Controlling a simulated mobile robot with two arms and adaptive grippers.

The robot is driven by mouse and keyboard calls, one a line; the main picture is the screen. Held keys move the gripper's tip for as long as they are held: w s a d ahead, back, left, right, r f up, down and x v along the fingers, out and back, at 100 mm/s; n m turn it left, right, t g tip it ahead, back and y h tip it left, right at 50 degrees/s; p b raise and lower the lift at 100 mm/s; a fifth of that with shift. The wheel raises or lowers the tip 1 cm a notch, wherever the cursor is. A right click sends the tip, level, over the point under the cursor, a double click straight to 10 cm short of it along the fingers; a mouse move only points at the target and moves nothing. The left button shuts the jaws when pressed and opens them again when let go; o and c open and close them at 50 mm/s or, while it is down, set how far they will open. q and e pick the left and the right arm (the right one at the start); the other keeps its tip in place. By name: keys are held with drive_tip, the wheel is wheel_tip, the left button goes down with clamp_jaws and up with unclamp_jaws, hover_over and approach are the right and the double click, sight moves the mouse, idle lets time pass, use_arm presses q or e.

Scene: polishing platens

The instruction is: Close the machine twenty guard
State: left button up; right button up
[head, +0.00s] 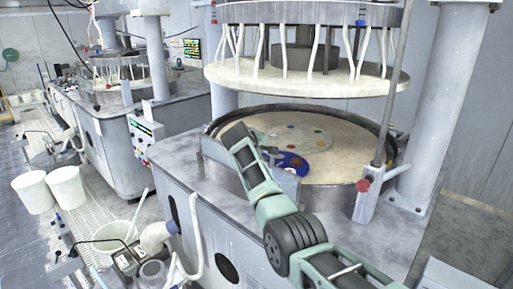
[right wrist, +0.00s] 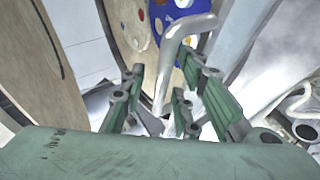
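The machine's guard (head: 287,184) looks like a grey panel at the front rim of the round platen bath. My arm covers part of it, so its exact position is hard to judge. My right gripper (head: 268,153) is at this front rim, small and partly hidden by its own arm in the head view. In the right wrist view, a bent metal handle (right wrist: 169,68) runs between the fingers of my right gripper (right wrist: 168,85). The fingers look apart, with gaps beside the handle. My left gripper is out of view.
The beige lower platen (head: 345,160) carries discs with coloured spots and a blue carrier (head: 291,163). The upper platen (head: 300,77) hangs raised above it. A post with a red knob (head: 363,185) stands at the right. Buckets (head: 66,187) stand on the floor at left.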

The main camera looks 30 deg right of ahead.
drive_tip(key=v, duration=1.1)
drive_tip(key=shift+s+r, duration=0.2)
drive_tip(key=shift+s, duration=0.05)
drive_tip(key=shift+a, duration=0.1)
drive_tip(key=s+a+f+g+y+b, duration=0.1)
drive_tip(key=s+a+f, duration=0.1)
drive_tip(key=f, duration=1.2)
drive_tip(key=s+a+f+n+y+b, duration=0.1)
drive_tip(key=s+a+f+y+b, duration=0.1)
drive_tip(key=f, duration=1.3)
drive_tip(key=s+a+f+g+y+b, duration=0.1)
drive_tip(key=s+f, duration=0.1)
drive_tip(key=f, duration=1.2)
drive_tip(key=s+a+f+y+b, duration=0.1)
drive_tip(key=s+f, duration=0.4)
drive_tip(key=f, duration=0.3)
drive_tip(key=s+a+f+b, duration=0.1)
drive_tip(key=s+a+f, duration=0.1)
drive_tip(key=s+f, duration=0.5)
drive_tip(key=s+a+f+m+g+y+b, duration=0.1)
drive_tip(key=s+f+m+g+b, duration=0.1)
drive_tip(key=s+f, duration=1.3)
drive_tip(key=s+a+f+m+g+y+b, duration=0.1)
drive_tip(key=s+a+f+g+y+b, duration=0.1)
drive_tip(key=s+f, duration=1.35)
drive_tip(key=s+r+m+g, duration=0.1)
drive_tip(key=s+m, duration=0.1)
drive_tip(key=s, duration=1.6)
drive_tip(key=shift+s+b, duration=0.15)
drive_tip(key=shift+b, duration=0.3)
